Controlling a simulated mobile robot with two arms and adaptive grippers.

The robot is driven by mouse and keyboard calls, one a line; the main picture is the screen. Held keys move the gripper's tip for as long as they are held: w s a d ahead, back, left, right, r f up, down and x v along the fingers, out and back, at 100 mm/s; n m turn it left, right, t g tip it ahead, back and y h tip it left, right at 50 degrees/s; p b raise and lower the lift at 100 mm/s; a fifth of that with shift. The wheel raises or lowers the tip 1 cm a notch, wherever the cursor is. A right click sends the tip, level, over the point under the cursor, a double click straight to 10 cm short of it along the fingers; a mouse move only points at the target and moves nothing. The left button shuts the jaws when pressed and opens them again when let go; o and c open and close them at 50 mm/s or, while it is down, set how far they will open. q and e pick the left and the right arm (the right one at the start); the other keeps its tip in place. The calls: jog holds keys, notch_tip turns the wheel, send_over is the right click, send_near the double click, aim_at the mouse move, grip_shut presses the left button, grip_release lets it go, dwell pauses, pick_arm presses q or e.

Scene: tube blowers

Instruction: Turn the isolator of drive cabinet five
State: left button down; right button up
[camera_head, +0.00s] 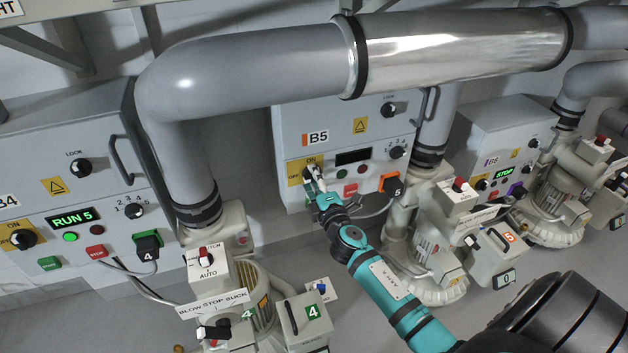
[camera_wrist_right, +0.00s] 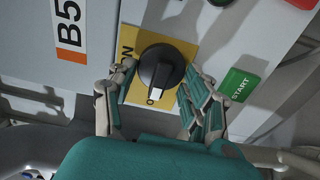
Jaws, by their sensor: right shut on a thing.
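Drive cabinet B5 (camera_head: 330,130) hangs on the wall in the middle of the head view, with an orange stripe by its label. Its isolator is a round black knob (camera_wrist_right: 162,72) on a yellow ON/OFF plate (camera_wrist_right: 190,46). In the wrist view its white mark points down, by the partly covered OFF lettering. My right gripper (camera_head: 315,182) is at this plate. Its fingers (camera_wrist_right: 158,98) are on both sides of the knob and shut on it. In the head view the gripper hides most of the knob. My left gripper is not in view.
Beside the isolator are B5's dark display (camera_head: 353,157), a green START button (camera_wrist_right: 239,85) and a red button (camera_head: 350,190). Cabinet B4 (camera_head: 50,150) shows RUN 5; cabinet B6 (camera_head: 500,145) shows STOP. A large grey pipe (camera_head: 250,70) crosses above. Blowers (camera_head: 440,270) stand below.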

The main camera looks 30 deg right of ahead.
jog(key=shift+f+n, duration=0.1)
jog(key=shift+n, duration=0.2)
jog(key=o, duration=1.1)
jog(key=v, duration=1.2)
jog(key=shift+a, duration=0.1)
